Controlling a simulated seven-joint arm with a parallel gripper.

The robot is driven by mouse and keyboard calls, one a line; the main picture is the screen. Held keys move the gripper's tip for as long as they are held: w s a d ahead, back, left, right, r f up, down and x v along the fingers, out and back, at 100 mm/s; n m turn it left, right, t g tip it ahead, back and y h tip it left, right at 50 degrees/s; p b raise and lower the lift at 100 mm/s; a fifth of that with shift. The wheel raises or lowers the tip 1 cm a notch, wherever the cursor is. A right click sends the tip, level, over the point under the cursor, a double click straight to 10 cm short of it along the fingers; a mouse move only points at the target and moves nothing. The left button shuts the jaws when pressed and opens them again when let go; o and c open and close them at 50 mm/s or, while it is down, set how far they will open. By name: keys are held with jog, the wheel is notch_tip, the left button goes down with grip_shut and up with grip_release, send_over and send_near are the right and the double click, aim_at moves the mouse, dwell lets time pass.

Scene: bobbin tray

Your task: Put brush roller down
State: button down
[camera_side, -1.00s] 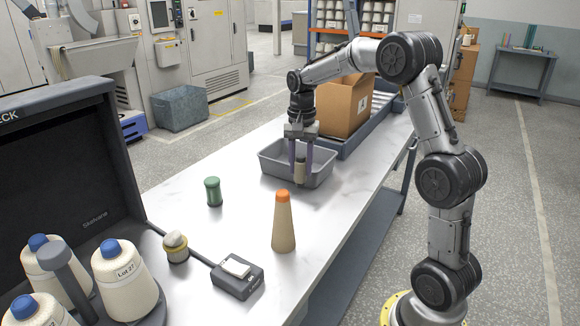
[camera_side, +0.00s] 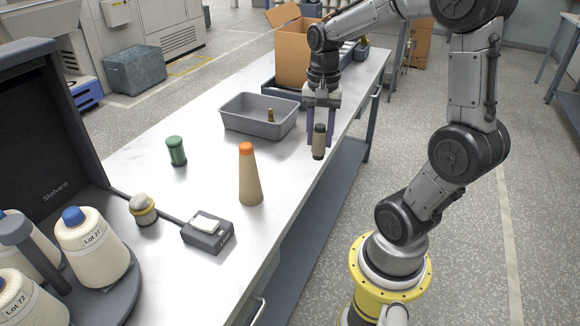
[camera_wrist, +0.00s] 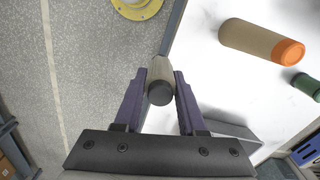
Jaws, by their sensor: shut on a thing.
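My gripper (camera_side: 319,145) is shut on the brush roller (camera_side: 319,141), a tan cylinder with a dark end. It hangs roughly upright between the purple fingers, to the right of the grey tray and close to the table's right edge. In the wrist view the roller's dark end (camera_wrist: 160,93) shows between the fingertips, with the table edge running just beyond it. It appears to be held clear of the surface; the exact height is hard to tell.
A grey tray (camera_side: 234,123) holds a small brass-coloured piece (camera_side: 270,115). A cardboard box (camera_side: 290,62) is behind. The tabletop between them is clear.

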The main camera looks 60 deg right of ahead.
jog(key=shift+d+r, duration=0.15)
jog(key=shift+d, duration=0.1)
jog(key=shift+w+d+f, duration=1.3)
jog(key=shift+w+f, duration=0.55)
jog(key=shift+f, duration=0.3)
jog(key=shift+w+d+f, duration=1.25)
jog(key=shift+w+f, duration=0.6)
jog(key=shift+f, duration=0.25)
jog(key=shift+w+d+f, duration=1.3)
jog(key=shift+w+f, duration=0.55)
jog(key=shift+f, duration=0.3)
jog(key=shift+f, duration=0.1)
jog(key=shift+c, duration=2.4)
grip_release()
